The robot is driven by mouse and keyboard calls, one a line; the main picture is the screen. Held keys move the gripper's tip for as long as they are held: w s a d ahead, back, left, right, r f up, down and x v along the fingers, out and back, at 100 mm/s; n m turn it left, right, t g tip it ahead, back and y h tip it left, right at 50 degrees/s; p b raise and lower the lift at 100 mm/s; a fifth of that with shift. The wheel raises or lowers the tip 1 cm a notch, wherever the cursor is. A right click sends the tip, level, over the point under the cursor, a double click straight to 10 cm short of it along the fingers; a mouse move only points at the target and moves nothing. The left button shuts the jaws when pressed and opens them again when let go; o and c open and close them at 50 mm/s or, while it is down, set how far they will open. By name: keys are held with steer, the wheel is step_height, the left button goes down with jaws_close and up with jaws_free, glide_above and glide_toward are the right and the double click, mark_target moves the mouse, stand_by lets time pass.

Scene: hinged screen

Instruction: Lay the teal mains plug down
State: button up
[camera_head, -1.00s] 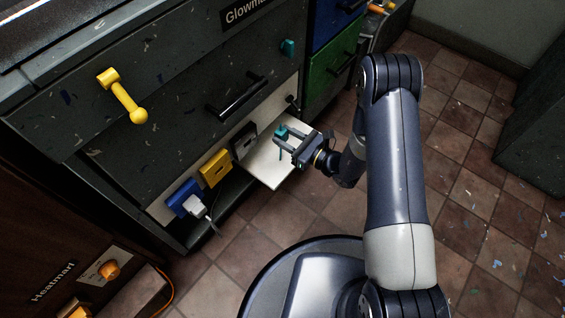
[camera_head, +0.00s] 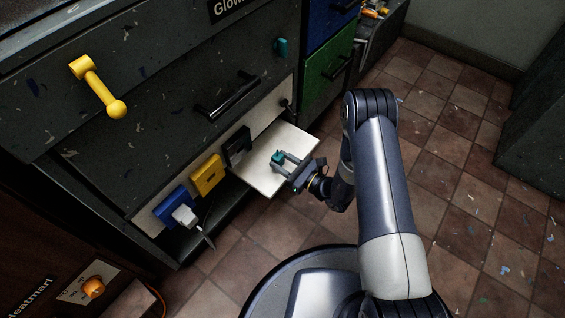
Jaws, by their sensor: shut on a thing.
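The teal mains plug (camera_head: 277,157) is small and sits between the fingers of my gripper (camera_head: 283,162). My gripper is shut on it, reaching in from the right over the white board (camera_head: 294,138). The plug appears low over the board's middle; I cannot tell whether it touches the surface. Its underside is hidden, and no cord shows clearly.
Left of the board are a black socket (camera_head: 238,146), a yellow socket (camera_head: 207,174) and a blue socket (camera_head: 172,205) holding a white plug (camera_head: 186,216). A black drawer handle (camera_head: 228,97) and a yellow lever (camera_head: 98,88) stick out above. Tiled floor lies open to the right.

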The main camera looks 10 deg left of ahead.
steer(key=o, duration=1.1)
steer(key=shift+c, duration=0.2)
steer(key=shift+r, duration=0.1)
steer(key=p+v, duration=0.3)
steer(key=v, duration=0.9)
